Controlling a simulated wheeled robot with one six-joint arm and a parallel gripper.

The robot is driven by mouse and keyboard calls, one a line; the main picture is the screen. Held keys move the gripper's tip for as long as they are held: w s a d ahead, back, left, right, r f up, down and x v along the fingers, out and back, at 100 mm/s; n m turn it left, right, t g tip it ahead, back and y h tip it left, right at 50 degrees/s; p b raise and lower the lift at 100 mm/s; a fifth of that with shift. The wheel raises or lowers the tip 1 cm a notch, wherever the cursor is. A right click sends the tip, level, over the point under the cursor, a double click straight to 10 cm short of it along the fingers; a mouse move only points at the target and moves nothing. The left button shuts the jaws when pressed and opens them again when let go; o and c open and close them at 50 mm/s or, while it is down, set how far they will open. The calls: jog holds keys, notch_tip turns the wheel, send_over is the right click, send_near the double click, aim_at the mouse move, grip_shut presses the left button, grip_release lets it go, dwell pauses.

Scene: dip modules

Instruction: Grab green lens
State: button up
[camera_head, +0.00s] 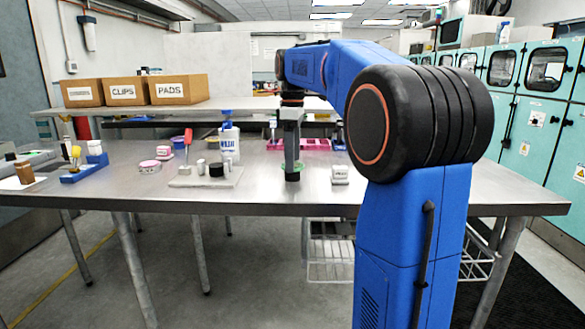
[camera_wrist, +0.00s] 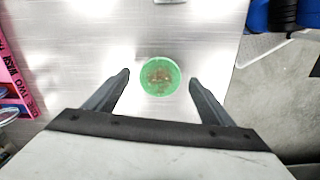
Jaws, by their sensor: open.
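The green lens (camera_wrist: 160,77) is a round, translucent green disc lying on the steel table. In the wrist view it sits between and a little beyond the two fingertips of my gripper (camera_wrist: 159,80), which are spread apart with clear gaps on both sides. The fingers do not visibly touch it. In the head view my gripper (camera_head: 291,170) points straight down over the table, and the green lens (camera_head: 291,177) shows low at its fingers. The exact height of the fingertips above the table is hard to tell.
A white block (camera_head: 340,174) stands just right of my gripper. To the left are a white bottle (camera_head: 229,143) and a pale board (camera_head: 207,183) holding small cylinders. A pink tray (camera_head: 300,144) lies behind. The steel around the lens is clear.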

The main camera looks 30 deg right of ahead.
jog(key=shift+f, duration=0.2)
jog(key=c, duration=1.1)
